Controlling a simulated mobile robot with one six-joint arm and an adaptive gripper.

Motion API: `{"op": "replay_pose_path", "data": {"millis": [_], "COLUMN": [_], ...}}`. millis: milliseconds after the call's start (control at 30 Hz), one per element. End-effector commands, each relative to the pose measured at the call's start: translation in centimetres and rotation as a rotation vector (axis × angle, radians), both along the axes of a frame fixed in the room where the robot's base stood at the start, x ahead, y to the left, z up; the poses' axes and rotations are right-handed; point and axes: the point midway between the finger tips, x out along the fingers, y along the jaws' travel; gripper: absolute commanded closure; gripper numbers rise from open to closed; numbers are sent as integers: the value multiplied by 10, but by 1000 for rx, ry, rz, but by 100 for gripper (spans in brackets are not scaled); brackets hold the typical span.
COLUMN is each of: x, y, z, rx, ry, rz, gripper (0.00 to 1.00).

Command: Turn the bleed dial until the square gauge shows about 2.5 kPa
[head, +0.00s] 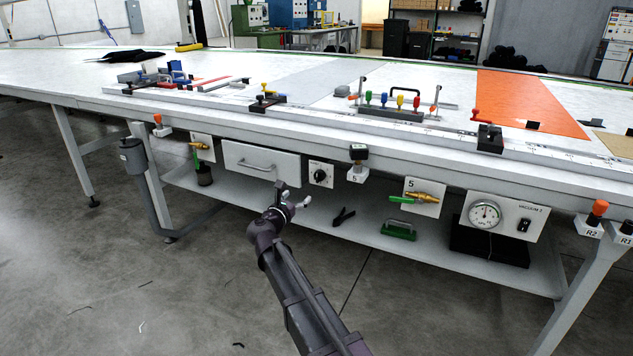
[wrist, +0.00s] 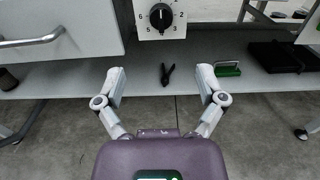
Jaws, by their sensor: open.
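The bleed dial appears to be the black round knob (head: 320,175) on a white plate under the table's front edge. It also shows at the top of the wrist view (wrist: 161,16), with numbers around it. My gripper (head: 294,196) is open and empty, below and a little left of the knob in the head view, apart from it. Its spread fingers (wrist: 160,72) also show in the wrist view. A round-faced gauge (head: 485,214) sits on a white panel marked VACUUM at the right. Its reading is too small to tell. I cannot make out a square-faced gauge for certain.
A white drawer (head: 261,161) with a bar handle is left of the knob. A small black box (head: 358,153) on a bracket marked 5 is right of it. The lower shelf (head: 300,215) holds a black clamp (head: 343,216) and a green-based handled block (head: 398,231).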

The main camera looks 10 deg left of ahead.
Motion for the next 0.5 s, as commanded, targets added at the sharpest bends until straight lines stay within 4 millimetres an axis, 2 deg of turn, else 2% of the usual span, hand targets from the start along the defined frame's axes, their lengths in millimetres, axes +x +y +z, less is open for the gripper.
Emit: {"op": "replay_pose_path", "data": {"millis": [267,500], "x": [1,12], "y": [-1,-5], "z": [0,0], "rx": [3,4], "ry": [0,1], "rz": [-2,-3], "gripper": [11,11]}}
